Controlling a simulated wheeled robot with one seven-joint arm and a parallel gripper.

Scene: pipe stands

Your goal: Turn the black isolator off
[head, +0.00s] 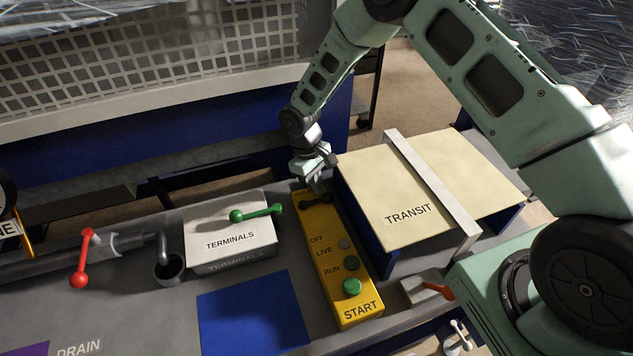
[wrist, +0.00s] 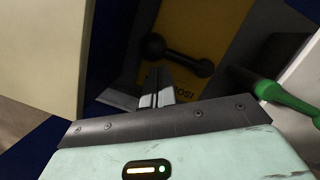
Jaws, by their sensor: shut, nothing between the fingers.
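The black isolator (head: 315,202) is a short bar handle with rounded ends at the far end of the yellow box (head: 327,236). It lies roughly crosswise on the box. In the wrist view the isolator (wrist: 180,56) shows its two round ends against the yellow face, just beyond my fingertips. My gripper (head: 318,184) is above the far end of the yellow box, over the isolator. In the wrist view my gripper (wrist: 158,88) has its fingers together, with nothing between them. I cannot tell whether the fingertips touch the handle.
A TERMINALS box (head: 229,242) with a green handle (head: 258,213) stands left of the yellow box. A TRANSIT crate (head: 365,180) stands close on the right. Buttons (head: 351,263) line the yellow box. A red-handled valve (head: 82,258) is farther left; a blue square (head: 252,315) lies clear in front.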

